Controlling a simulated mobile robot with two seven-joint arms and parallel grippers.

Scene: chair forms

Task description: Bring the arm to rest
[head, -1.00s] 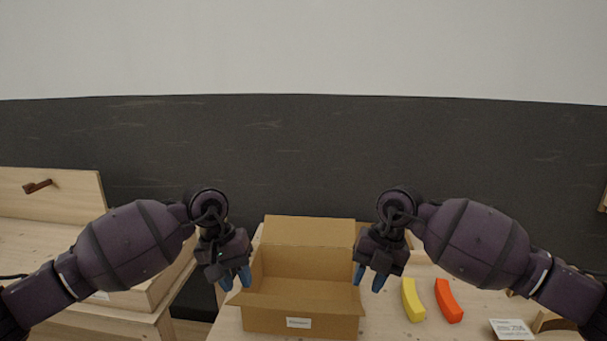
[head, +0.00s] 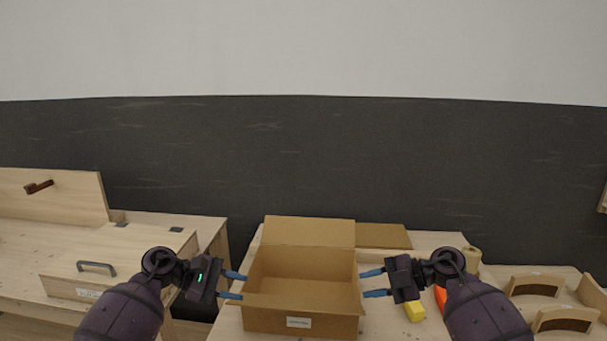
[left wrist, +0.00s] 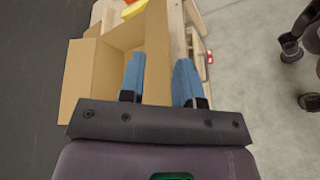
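My left gripper (head: 234,285) is at the left side of the open cardboard box, its two blue fingers spread apart and pointing right toward the box. My right gripper (head: 374,283) is at the right side of the box, fingers spread apart and pointing left, empty. The cardboard box (head: 298,323) stands on the table between them, its inside looking empty; it also shows in the left wrist view (left wrist: 80,75).
A yellow curved piece (head: 414,312) and an orange one (head: 440,297) lie on the table, partly hidden by my right arm. Wooden curved forms (head: 566,319) stand at the far right. A wooden case with a handle (head: 97,267) is on the left bench. A dark wall stands behind.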

